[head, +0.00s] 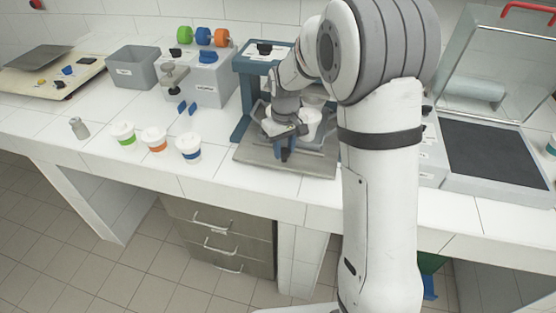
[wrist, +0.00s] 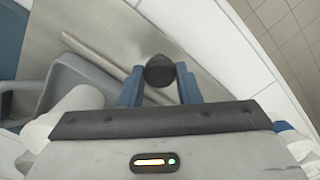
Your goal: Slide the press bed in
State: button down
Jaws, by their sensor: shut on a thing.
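The press (head: 243,95) has a blue frame and stands on the counter behind my arm, with a flat grey base plate (head: 251,160) reaching toward the counter edge. The press bed (wrist: 68,82) is a grey tray over the metal plate, and a dark round knob (wrist: 160,70) sits at its front. My gripper (head: 286,154) is shut on that knob; in the wrist view the blue fingers (wrist: 159,84) stand on both sides of it. A white cup (head: 308,124) stands on the bed behind my gripper. My arm hides the right side of the press.
Three lidded white cups with green (head: 123,133), orange (head: 154,138) and blue (head: 188,147) bands stand left of the press. A grey bin (head: 134,70) and a grey box (head: 208,80) stand behind them. A clear-lidded unit (head: 487,150) is at the right.

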jog(key=shift+w+d, duration=0.35)
jog(key=shift+w, duration=0.6)
jog(key=shift+w+d, duration=0.3)
jog(key=shift+w, duration=0.6)
jog(key=c, duration=1.1)
grip_release()
jog(key=shift+o, duration=0.2)
notch_tip(320, 180, up, 8)
jog(key=shift+f, duration=0.1)
